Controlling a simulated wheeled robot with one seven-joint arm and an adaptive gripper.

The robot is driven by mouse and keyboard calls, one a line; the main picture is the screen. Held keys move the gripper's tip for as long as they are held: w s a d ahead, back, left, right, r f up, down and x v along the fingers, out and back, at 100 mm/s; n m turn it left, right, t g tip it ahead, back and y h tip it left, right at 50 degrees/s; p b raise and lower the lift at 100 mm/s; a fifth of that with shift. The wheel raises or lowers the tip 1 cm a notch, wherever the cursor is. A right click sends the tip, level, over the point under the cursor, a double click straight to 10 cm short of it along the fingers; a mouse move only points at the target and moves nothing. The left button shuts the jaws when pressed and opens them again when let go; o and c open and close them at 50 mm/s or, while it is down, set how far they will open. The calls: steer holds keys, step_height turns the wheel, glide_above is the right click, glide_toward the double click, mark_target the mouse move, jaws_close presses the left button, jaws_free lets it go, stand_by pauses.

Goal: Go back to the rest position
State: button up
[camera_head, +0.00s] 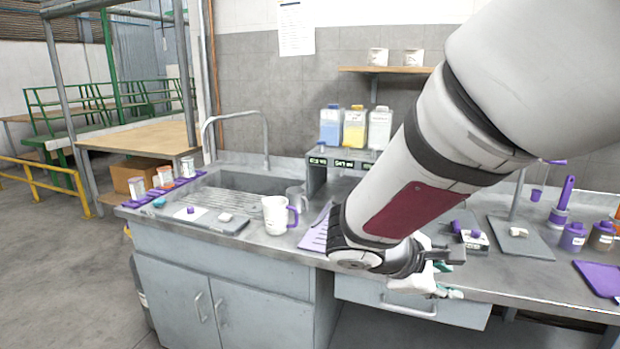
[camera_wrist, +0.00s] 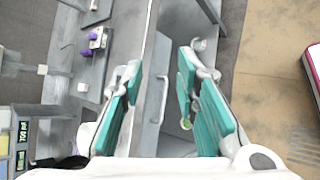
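My gripper (camera_head: 432,281) hangs low in front of the counter's front edge, near a grey drawer front (camera_head: 385,298) with a bar handle. The wrist view shows the two teal-padded fingers of my gripper (camera_wrist: 162,88) spread apart with nothing between them. My arm crosses the right half of the head view and hides part of the counter. A purple upright tool with a tall handle (camera_head: 566,194), perhaps the brush, stands at the right on the counter, apart from my gripper.
Three bottles (camera_head: 354,127) stand on a raised rack. Bare floor (camera_head: 60,270) lies to the left.

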steer(key=s+d+r+m+g+y+p, duration=0.1)
steer(key=s+r+m+y, duration=0.15)
steer(key=s, duration=0.35)
steer(key=s+d+r+m+g+y, duration=0.1)
steer(key=s+d+m+y, duration=0.1)
steer(key=s+m, duration=0.35)
steer(key=s+a+r+m+t+y+p, duration=0.1)
steer(key=s+a+r+m+y, duration=0.1)
steer(key=s, duration=0.3)
steer(key=s+a+r+m+y+p, duration=0.1)
steer(key=s+a+r+m+y, duration=0.2)
steer(key=s, duration=0.3)
steer(key=shift+s+a+t, duration=0.2)
steer(key=shift+a+t, duration=0.2)
steer(key=shift+a, duration=0.25)
